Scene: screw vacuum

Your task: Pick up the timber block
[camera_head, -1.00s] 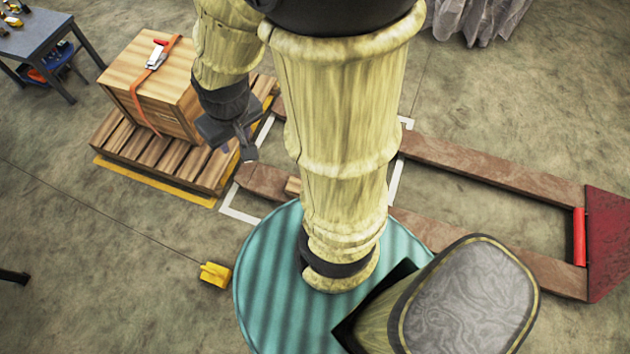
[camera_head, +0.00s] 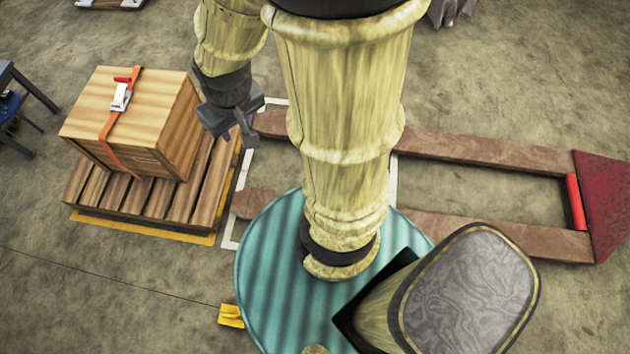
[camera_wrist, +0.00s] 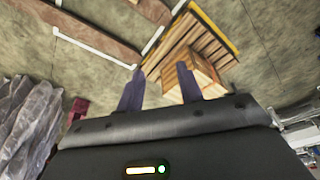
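I cannot make out the timber block in either current view; a small pale wooden piece that showed beside my arm a second ago is not visible now. My gripper (camera_head: 246,130) hangs in the air at the right of the strapped crate in the head view. In the wrist view its two dark fingers (camera_wrist: 160,80) stand apart with nothing seen between them, so it is open and empty.
A wooden crate (camera_head: 155,125) with an orange strap sits on a slatted pallet (camera_head: 185,200) at left. Brown pallet-truck forks (camera_head: 480,150) lead to a red end (camera_head: 605,195) at right. A yellow object (camera_head: 231,316) lies on the floor. White lines mark the floor.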

